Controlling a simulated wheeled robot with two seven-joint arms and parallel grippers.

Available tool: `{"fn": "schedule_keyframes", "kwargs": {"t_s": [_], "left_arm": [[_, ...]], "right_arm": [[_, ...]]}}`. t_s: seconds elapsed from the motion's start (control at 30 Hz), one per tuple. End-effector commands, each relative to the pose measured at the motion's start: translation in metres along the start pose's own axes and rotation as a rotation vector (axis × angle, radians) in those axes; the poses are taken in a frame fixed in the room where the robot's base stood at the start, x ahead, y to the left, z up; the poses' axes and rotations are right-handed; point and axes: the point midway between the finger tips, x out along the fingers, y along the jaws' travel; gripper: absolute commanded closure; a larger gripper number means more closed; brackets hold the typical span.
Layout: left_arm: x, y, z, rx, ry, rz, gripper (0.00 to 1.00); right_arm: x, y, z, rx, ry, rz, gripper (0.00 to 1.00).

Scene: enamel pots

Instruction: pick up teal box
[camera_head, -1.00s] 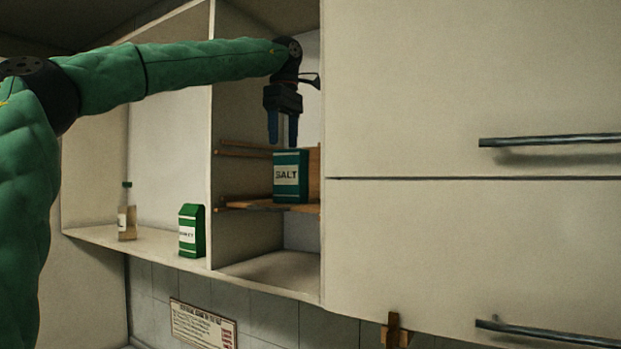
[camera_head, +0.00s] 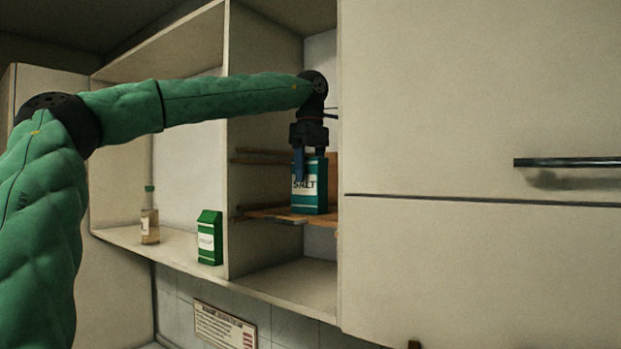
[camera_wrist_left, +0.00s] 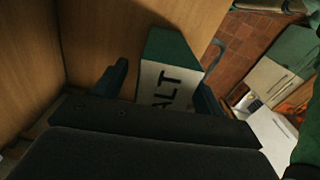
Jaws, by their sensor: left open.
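The teal box (camera_head: 309,187), with a white label reading SALT, stands upright on a small wooden shelf inside the open cabinet. My left gripper (camera_head: 311,166) is open and points down at the top of the box, with a finger overlapping the left side of its front. In the left wrist view the teal and white box (camera_wrist_left: 170,72) shows between the two spread fingers of my gripper (camera_wrist_left: 162,80). I cannot tell whether the fingers touch it. My right gripper is not in view.
The wooden shelf (camera_head: 262,214) sits between the cabinet walls. A green carton (camera_head: 209,238) and a small bottle (camera_head: 150,217) stand on the lower shelf to the left. A closed cabinet door (camera_head: 470,100) stands close on the right. The compartment floor (camera_head: 300,283) below is clear.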

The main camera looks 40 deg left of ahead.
Motion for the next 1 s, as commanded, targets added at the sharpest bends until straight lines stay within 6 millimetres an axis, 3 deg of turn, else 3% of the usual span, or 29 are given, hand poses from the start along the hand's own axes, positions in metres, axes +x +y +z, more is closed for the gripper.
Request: {"fn": "schedule_keyframes", "kwargs": {"t_s": [0.2, 0.47, 0.77, 1.0], "left_arm": [[0.017, 0.0, 0.0, 0.0, 0.0, -0.001, 0.29], [0.019, 0.0, 0.0, -0.001, 0.001, 0.0, 0.31], [0.018, 0.0, 0.0, -0.001, 0.0, 0.0, 0.88], [0.017, 0.0, 0.0, -0.001, 0.001, 0.001, 0.88]], "right_arm": [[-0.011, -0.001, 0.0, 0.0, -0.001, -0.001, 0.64], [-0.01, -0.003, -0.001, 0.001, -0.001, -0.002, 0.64], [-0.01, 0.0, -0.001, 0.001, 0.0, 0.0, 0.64], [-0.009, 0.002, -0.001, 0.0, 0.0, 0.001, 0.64]]}}
